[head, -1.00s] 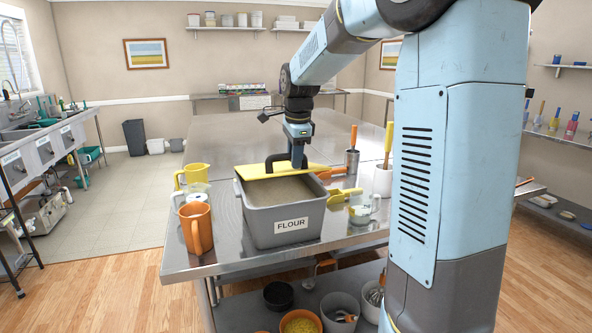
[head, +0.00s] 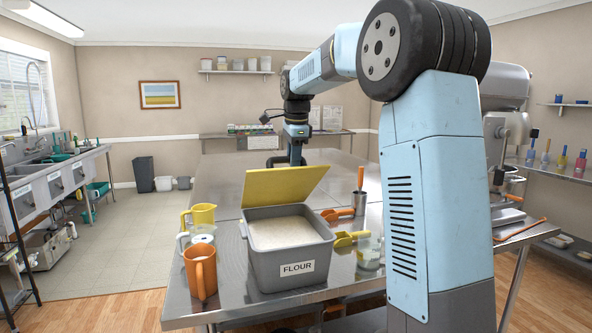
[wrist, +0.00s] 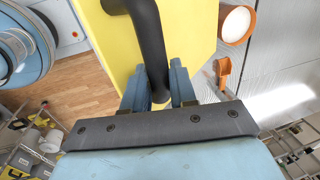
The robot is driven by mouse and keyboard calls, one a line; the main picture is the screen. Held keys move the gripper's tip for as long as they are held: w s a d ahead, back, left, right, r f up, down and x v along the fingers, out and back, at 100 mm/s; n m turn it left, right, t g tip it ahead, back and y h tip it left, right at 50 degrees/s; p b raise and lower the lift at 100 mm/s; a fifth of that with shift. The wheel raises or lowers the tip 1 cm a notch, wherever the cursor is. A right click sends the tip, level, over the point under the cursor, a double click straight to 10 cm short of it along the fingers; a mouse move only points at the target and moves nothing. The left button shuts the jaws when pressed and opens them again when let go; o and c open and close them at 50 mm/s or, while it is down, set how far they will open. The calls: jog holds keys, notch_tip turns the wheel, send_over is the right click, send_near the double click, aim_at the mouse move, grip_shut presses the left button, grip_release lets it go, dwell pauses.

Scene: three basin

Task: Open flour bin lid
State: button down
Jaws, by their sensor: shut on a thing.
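The grey flour bin (head: 290,266) with its FLOUR label stands on the steel table, with pale flour (head: 284,232) showing inside. Its yellow lid (head: 280,186) is tilted up at the back edge of the bin, and the front of the opening is uncovered. My gripper (head: 295,156) is behind the lid, partly hidden by it. In the wrist view my gripper (wrist: 160,92) is shut on the black lid handle (wrist: 150,45), which is fixed to the yellow lid (wrist: 190,30).
A yellow jug (head: 202,215) and an orange jug (head: 201,273) stand left of the bin. A yellow scoop (head: 349,239), an orange scoop (head: 336,214) and a clear measuring cup (head: 369,254) are to its right. The table behind is largely clear.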

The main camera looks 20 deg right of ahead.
jog(key=w+r, duration=0.1)
jog(key=w, duration=0.1)
jog(key=shift+w+r, duration=0.35)
jog(key=c, duration=0.8)
grip_release()
jog(key=shift+c, duration=0.2)
notch_tip(320, 180, up, 13)
jog(key=s, duration=0.3)
jog(key=s+a+n, duration=0.2)
jog(key=s+n, duration=0.2)
jog(key=s, duration=0.4)
jog(key=s+f+n+t, duration=0.1)
jog(key=s+f+n, duration=0.6)
jog(key=s+f, duration=0.5)
jog(key=s+f+n+t, duration=0.2)
jog(key=s+f+n, duration=0.5)
jog(key=s+f, duration=0.5)
jog(key=s, duration=0.6)
jog(key=shift+s, duration=0.15)
